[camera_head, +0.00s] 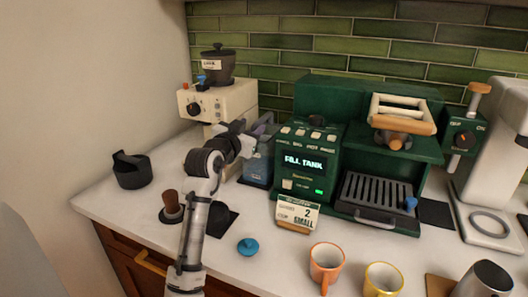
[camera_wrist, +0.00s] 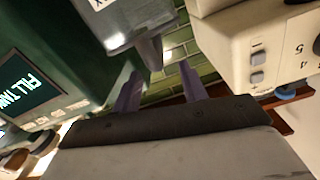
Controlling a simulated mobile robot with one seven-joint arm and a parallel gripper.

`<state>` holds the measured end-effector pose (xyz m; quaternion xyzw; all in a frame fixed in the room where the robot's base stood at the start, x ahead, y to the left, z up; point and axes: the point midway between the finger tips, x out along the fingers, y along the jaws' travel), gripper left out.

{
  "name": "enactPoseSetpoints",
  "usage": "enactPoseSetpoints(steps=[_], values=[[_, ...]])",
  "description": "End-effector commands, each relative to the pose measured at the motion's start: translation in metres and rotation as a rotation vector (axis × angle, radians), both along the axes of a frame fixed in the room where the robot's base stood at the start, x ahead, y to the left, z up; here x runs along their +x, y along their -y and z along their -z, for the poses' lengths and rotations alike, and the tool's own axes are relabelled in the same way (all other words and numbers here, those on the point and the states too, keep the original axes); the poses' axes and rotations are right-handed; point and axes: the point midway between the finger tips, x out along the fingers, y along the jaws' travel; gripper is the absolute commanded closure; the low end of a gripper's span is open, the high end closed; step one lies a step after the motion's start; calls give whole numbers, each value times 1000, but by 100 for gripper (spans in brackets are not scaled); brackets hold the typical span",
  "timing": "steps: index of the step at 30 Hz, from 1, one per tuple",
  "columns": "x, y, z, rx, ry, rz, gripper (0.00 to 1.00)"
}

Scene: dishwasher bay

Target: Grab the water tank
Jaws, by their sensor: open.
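The water tank (camera_head: 257,168) is a blue-grey, see-through container at the left side of the green coffee machine (camera_head: 310,172), whose screen reads "FILL TANK". My gripper (camera_head: 262,127) is at the tank's top and hides part of it. In the wrist view, my gripper (camera_wrist: 160,75) is open, with two purple-grey fingers apart. The tank (camera_wrist: 130,22) shows at the top of that view, and a grey projecting part of it points into the gap between the fingertips. I cannot tell whether they touch.
A cream grinder (camera_head: 222,103) stands close on the left and also shows in the wrist view (camera_wrist: 245,50). A black cup-like container (camera_head: 131,172), a tamper (camera_head: 171,208), a blue lid (camera_head: 248,246) and mugs (camera_head: 326,262) stand on the counter. A price-like card (camera_head: 297,214) stands in front.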

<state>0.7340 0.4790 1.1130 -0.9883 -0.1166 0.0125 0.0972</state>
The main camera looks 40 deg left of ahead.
Motion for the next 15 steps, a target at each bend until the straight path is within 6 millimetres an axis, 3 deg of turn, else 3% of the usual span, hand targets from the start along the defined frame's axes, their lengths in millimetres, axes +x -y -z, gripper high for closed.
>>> enactPoseSetpoints(steps=[8, 15], values=[[23, -4, -1, 0, -1, 0, 57], [56, -11, 3, 0, 0, 0, 57]])
